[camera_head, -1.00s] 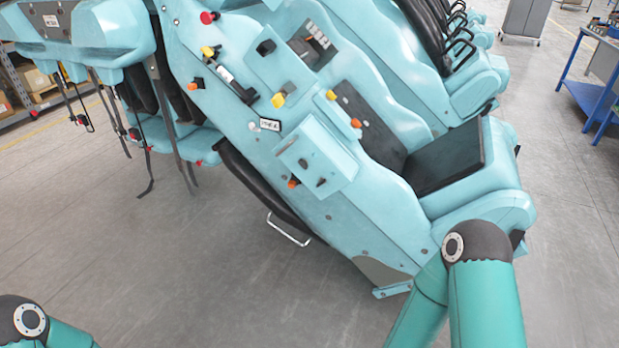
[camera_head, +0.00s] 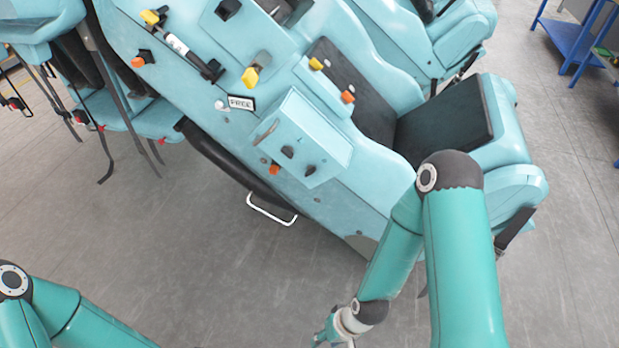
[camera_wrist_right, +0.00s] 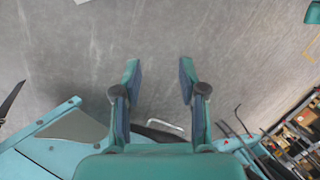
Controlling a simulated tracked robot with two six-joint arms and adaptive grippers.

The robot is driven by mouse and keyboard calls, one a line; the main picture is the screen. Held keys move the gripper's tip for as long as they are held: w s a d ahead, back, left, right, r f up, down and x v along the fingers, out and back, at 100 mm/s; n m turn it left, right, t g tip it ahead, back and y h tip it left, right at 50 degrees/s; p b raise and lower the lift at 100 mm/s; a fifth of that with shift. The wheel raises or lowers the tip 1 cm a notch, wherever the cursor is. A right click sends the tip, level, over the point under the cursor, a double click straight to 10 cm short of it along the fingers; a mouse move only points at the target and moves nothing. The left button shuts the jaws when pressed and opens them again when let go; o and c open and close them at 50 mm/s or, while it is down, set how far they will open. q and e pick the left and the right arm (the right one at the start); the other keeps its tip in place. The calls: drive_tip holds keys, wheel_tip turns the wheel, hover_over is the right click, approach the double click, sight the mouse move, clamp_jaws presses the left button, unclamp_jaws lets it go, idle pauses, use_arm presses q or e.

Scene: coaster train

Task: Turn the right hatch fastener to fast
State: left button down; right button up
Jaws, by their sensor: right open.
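The light-blue coaster car carries a protruding box-shaped hatch panel (camera_head: 318,138) at the middle of the head view. Two small dark fasteners sit on the panel's front face, a left one (camera_head: 287,152) and a right one (camera_head: 310,170). Their exact turn positions are too small to read. My right gripper (camera_head: 322,338) is low at the bottom edge of the head view, below the panel and well apart from it. In the right wrist view its two fingers (camera_wrist_right: 159,78) are spread with only floor between them. My left gripper is outside the head view; only its arm shows.
An orange knob (camera_head: 274,168) is at the panel's lower left. A tag reading FREE (camera_head: 241,103) is above the panel. A white handle (camera_head: 271,208) hangs from the car's lower edge. A blue workbench (camera_head: 573,48) stands at upper right. The floor in front is clear.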

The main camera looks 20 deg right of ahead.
drive_tip(key=shift+o, duration=2.2)
drive_tip(key=w+f+n+t+h+b, duration=0.1)
drive_tip(key=w+f+n+t+b, duration=0.1)
drive_tip(key=w+b, duration=0.5)
drive_tip(key=w+f+t, duration=0.1)
drive_tip(key=w+t, duration=0.1)
drive_tip(key=shift+w+d+t, duration=0.15)
drive_tip(key=shift+w+t, duration=0.1)
drive_tip(key=shift+t, duration=0.05)
drive_tip(key=n+t+h+b, duration=0.7)
drive_tip(key=t+h+b, duration=0.2)
drive_tip(key=t+b, duration=0.75)
approach(310, 175)
drive_tip(key=shift+g, duration=0.85)
drive_tip(key=x, duration=0.5)
drive_tip(key=r+b+x, duration=0.1)
drive_tip(key=x, duration=0.2)
drive_tip(key=shift+w, duration=0.25)
drive_tip(key=c, duration=1.1)
drive_tip(key=shift+c, duration=0.2)
